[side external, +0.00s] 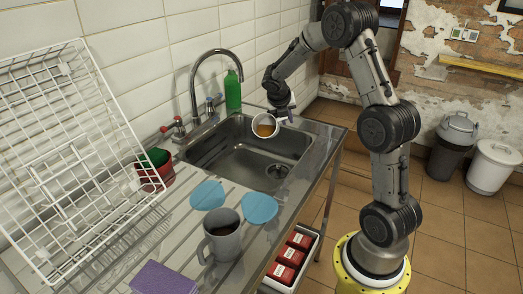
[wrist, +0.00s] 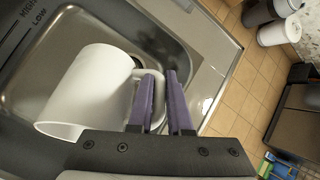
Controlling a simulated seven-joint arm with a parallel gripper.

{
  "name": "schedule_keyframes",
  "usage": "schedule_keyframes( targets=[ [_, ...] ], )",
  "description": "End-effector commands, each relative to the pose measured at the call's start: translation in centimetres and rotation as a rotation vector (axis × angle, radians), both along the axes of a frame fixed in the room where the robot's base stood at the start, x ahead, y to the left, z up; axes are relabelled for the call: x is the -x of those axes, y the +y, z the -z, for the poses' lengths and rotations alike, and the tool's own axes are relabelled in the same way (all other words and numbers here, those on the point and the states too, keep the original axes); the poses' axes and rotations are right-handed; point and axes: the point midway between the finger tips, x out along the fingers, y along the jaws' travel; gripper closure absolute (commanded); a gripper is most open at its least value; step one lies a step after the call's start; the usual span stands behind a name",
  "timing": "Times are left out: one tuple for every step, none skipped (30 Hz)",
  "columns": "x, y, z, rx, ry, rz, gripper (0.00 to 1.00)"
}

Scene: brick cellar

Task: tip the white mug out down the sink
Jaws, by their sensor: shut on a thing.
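The white mug (side external: 258,136) is held above the steel sink (side external: 215,150), near its back right. It is tilted, with its mouth towards the side camera, and amber-brown liquid (side external: 265,130) shows inside. My gripper (side external: 285,113) is shut on the mug's handle. In the wrist view the mug (wrist: 92,85) lies across the basin, and the purple fingers (wrist: 162,78) close on its handle. The mug's inside is hidden there. The drain (side external: 277,171) shows in the basin's near right part.
The tap (side external: 194,85) arches over the sink's back left, with a green bottle (side external: 233,92) behind. A grey mug (side external: 222,238) with dark liquid, two blue discs (side external: 208,195) and a purple sponge (side external: 165,278) lie on the drainboard. A white rack (side external: 75,150) stands left.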

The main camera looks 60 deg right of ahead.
Motion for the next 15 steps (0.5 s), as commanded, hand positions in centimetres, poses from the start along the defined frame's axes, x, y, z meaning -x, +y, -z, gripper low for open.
schedule_keyframes(
  targets=[
    [-0.02, 0.04, -0.15, 0.007, -0.003, -0.002, 1.0],
    [-0.02, 0.07, -0.18, 0.011, -0.004, -0.002, 1.0],
    [-0.01, 0.1, -0.23, 0.016, -0.007, -0.001, 1.0],
    [0.0, 0.11, -0.28, 0.02, -0.008, -0.002, 1.0],
    [0.0, 0.13, -0.31, 0.024, -0.008, -0.002, 1.0],
    [0.0, 0.16, -0.35, 0.029, -0.011, -0.001, 1.0],
    [-0.01, 0.16, -0.4, 0.033, -0.012, -0.001, 1.0],
    [-0.01, 0.18, -0.44, 0.037, -0.013, -0.002, 1.0],
    [-0.01, 0.2, -0.48, 0.042, -0.016, -0.001, 1.0],
    [-0.02, 0.22, -0.52, 0.045, -0.018, -0.001, 1.0],
    [-0.03, 0.22, -0.55, 0.049, -0.019, -0.002, 1.0],
    [-0.03, 0.23, -0.61, 0.055, -0.021, -0.003, 1.0],
    [-0.02, 0.24, -0.64, 0.058, -0.023, 0.0, 1.0],
    [0.0, 0.24, -0.67, 0.062, -0.023, 0.0, 1.0],
    [0.01, 0.26, -0.72, 0.068, -0.024, 0.0, 1.0]
  ],
)
